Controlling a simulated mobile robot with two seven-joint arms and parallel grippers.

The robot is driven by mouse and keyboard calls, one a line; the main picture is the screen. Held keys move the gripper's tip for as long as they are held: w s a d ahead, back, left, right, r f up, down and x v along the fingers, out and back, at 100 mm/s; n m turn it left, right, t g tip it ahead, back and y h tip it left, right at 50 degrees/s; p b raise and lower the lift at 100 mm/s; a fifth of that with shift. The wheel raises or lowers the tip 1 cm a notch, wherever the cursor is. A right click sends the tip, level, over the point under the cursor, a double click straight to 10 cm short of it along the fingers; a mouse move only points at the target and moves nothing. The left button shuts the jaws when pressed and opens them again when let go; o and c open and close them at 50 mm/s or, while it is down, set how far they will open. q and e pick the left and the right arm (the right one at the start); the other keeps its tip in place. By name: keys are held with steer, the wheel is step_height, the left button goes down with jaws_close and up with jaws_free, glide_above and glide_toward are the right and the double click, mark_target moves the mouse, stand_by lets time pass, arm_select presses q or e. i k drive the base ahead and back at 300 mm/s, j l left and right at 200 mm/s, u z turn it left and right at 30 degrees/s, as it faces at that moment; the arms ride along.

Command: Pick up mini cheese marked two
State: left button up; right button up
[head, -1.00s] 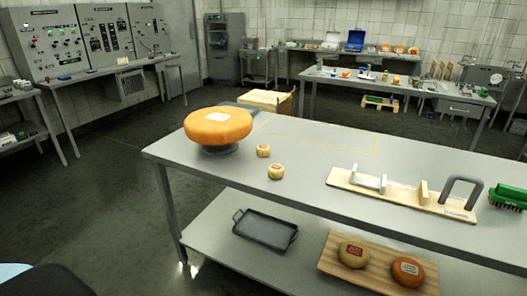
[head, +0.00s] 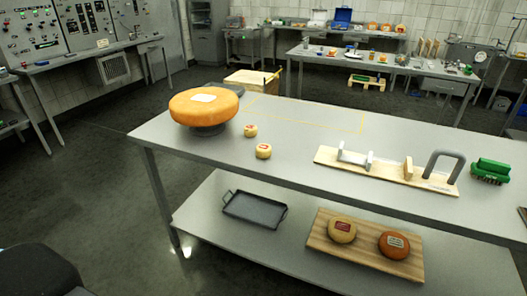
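Two mini cheeses stand on the metal table (head: 300,154) in front of the large orange cheese wheel. The farther mini cheese (head: 250,131) is small, pale yellow and has a red mark. The nearer mini cheese (head: 263,152) looks alike and sits slightly to the right. The marks are too small to read, so I cannot tell which one is marked two. Neither of my grippers is in view. A dark rounded shape at the lower left corner may be part of my body.
The large orange wheel (head: 204,106) rests on a dark stand at the table's left end. A wooden board with a metal handle (head: 445,166) and a green brush (head: 491,170) lie to the right. The lower shelf holds a dark tray (head: 254,209) and a wooden board (head: 322,262) with two cheeses.

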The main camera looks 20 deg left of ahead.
mark_target(250, 131)
steer(key=i+j, duration=0.15)
steer(key=i, duration=0.3)
steer(key=i+j+u, duration=0.15)
steer(key=i, duration=0.35)
